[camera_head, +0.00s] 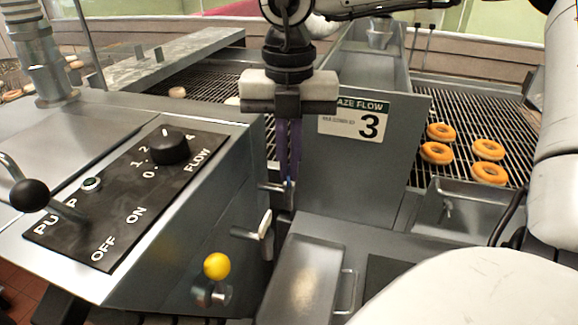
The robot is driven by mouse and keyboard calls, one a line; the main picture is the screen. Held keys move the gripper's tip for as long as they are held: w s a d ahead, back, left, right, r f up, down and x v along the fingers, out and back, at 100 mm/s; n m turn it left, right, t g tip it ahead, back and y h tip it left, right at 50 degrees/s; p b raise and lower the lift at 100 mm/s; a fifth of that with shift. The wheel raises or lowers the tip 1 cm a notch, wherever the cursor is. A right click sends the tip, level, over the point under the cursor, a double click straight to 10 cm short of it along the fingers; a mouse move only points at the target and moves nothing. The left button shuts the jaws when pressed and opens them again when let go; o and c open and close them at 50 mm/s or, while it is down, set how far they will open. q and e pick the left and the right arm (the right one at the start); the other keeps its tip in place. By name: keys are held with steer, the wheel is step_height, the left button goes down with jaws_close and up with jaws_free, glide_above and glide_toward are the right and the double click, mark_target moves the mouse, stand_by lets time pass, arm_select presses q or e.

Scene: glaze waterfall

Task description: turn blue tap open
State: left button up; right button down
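My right gripper (290,178) hangs straight down at the centre, with its narrow purple fingers close together. The blue tap (290,190) shows only as a small blue piece by the fingertips, above a metal spout at the machine's side. The fingers cover much of it. I cannot tell whether they touch it, grip it or stand just in front of it. My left gripper is out of view.
A control panel (112,215) with a black flow knob (169,146) and a black-ball lever (30,195) is at left. A yellow-knobbed valve (216,266) and a pale lever (265,226) sit below the tap. A glaze flow sign (352,118) stands behind; doughnuts (437,152) lie on the right rack.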

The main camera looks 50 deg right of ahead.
mark_target(289, 171)
steer(key=n+b, duration=0.2)
steer(key=n, duration=0.4)
steer(key=shift+n, duration=0.3)
steer(key=n, duration=0.5)
steer(key=shift+b, duration=0.35)
steer(key=shift+n, duration=0.4)
steer(key=c, duration=2)
jaws_free()
steer(key=shift+r, duration=0.1)
step_height(289, 171, up, 10)
steer(key=shift+r+p, duration=0.1)
steer(key=shift+p, duration=0.25)
